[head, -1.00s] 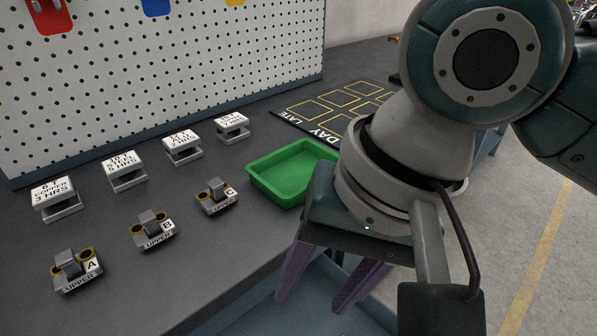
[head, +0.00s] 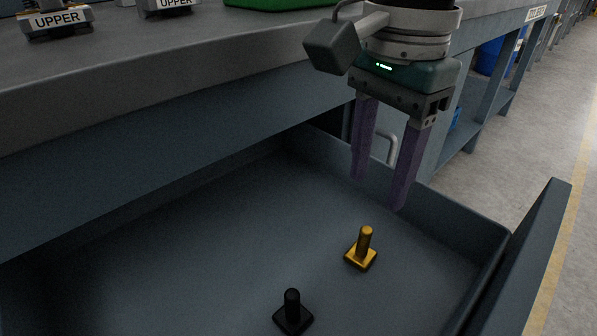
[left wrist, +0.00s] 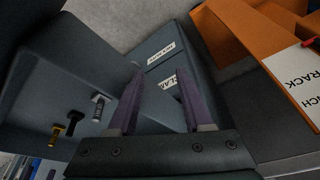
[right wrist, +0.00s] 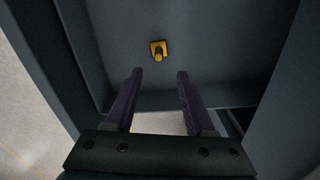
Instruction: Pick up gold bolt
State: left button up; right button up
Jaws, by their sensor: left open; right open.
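The gold bolt (head: 363,248) stands upright on its square head on the floor of the open drawer (head: 190,240). It also shows in the right wrist view (right wrist: 158,50), beyond the fingertips, and in the left wrist view (left wrist: 57,131). My right gripper (head: 378,190) is open and empty, fingers pointing down, above the drawer and a little behind the gold bolt, apart from it. My left gripper (left wrist: 158,88) is open and empty in the left wrist view. It is outside the head view.
A black bolt (head: 292,312) stands in the drawer nearer the front. A silver bolt (left wrist: 98,106) also stands there in the left wrist view. The drawer walls and front panel (head: 530,260) bound the space. The bench top (head: 200,55) overhangs behind, with a green tray (head: 280,3).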

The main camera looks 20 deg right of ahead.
aim_at(366, 229)
notch_tip(366, 229, down, 4)
jog(key=shift+f+b, duration=0.1)
jog(key=shift+b, duration=0.9)
notch_tip(366, 229, down, 5)
jog(key=b, duration=0.3)
jog(key=shift+s+f+b, duration=0.1)
jog(key=shift+s+b, duration=0.05)
jog(key=shift+b, duration=0.25)
jog(key=shift+a, duration=0.1)
grip_shut()
